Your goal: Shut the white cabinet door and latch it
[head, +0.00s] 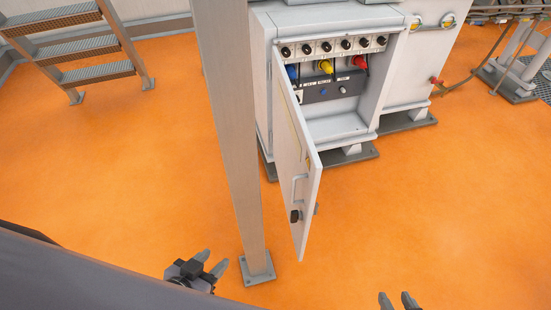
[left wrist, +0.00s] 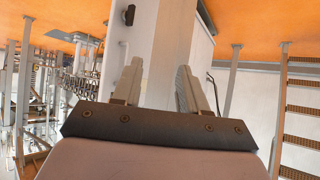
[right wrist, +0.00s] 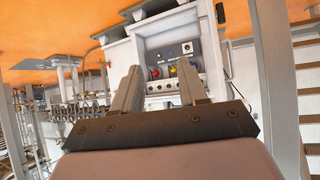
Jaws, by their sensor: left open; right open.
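The white cabinet (head: 351,122) stands open, showing a row of black knobs and blue, yellow and red plugs. Its white door (head: 296,165) is hinged at the cabinet's left side and swung out towards me. The door carries a pale bar handle (head: 296,187) and a black latch (head: 295,215). The latch (left wrist: 129,14) also shows in the left wrist view. My left gripper (head: 212,262) is open and empty, left of the post and apart from the door. My right gripper (head: 396,299) is open and empty at the bottom edge, right of the door; the open cabinet (right wrist: 148,52) is beyond its fingers.
A beige post (head: 229,130) on a grey foot stands between my left gripper and the door. Metal steps (head: 85,48) stand at the back left. Pipes and cables (head: 510,45) are at the back right. The orange floor (head: 440,210) right of the door is clear.

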